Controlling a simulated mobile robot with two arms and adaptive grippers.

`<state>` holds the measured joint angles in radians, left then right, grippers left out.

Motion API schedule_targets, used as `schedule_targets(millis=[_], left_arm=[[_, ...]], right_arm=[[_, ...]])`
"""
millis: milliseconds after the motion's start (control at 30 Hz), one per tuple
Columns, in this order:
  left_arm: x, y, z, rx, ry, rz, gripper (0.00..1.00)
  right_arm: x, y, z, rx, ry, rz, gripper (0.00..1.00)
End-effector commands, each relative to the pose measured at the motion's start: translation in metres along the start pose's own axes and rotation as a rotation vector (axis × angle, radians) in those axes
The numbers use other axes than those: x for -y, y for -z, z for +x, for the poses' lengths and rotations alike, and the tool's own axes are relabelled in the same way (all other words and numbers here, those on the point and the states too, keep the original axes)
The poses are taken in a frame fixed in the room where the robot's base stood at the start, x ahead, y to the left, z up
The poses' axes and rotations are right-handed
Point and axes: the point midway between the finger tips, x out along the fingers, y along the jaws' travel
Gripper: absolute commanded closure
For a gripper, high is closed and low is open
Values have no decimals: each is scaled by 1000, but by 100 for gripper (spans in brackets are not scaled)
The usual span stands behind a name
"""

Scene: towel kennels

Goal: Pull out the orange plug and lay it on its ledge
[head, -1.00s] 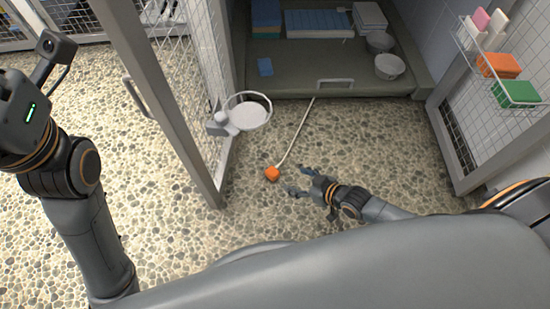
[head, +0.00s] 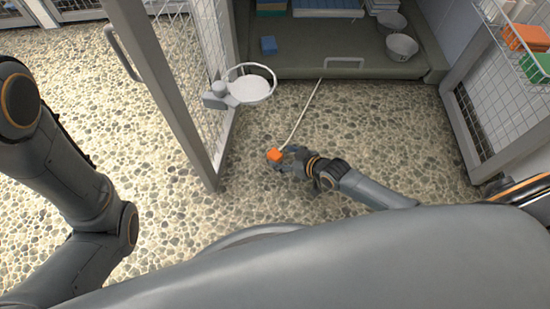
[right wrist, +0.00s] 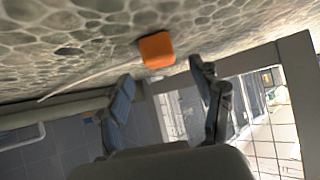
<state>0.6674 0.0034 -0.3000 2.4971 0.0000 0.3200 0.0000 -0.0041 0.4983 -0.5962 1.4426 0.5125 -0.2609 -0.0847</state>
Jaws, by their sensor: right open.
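The orange plug (head: 275,155) is a small block at the end of a thin pale cord, seen against the pebbled floor. The cord runs up to the front edge of a raised grey ledge (head: 300,72). My right gripper (head: 287,158) is open, just right of the plug in the head view. In the right wrist view, the plug (right wrist: 157,50) shows just beyond the gap between the two open fingers (right wrist: 162,76); nothing is held. Whether a fingertip touches it I cannot tell. My left gripper is out of view; only my left arm's links show.
A wire-mesh door (head: 165,90) with a white bowl in a ring holder (head: 249,88) stands left of the plug. A wire rack (head: 515,40) hangs at right. The floor between is clear.

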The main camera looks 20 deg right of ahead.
Motion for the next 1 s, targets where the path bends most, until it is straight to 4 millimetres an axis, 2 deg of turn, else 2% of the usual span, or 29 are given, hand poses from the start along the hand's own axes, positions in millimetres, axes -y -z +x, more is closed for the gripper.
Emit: schedule_targets(millis=[33,200,533,567,833,900,1000], left_arm=[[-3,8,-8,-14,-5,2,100],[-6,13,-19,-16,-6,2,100],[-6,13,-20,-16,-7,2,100],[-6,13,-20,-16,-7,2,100],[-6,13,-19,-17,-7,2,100],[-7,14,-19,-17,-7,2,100],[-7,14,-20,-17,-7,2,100]], right_arm=[[1,-3,13,-5,0,1,35],[1,-1,30,-4,0,-1,35],[1,1,33,-1,0,-1,35],[1,1,33,-1,0,-1,39],[1,1,33,-2,0,-1,94],[1,2,33,-2,0,-1,100],[1,1,33,-2,0,-1,100]])
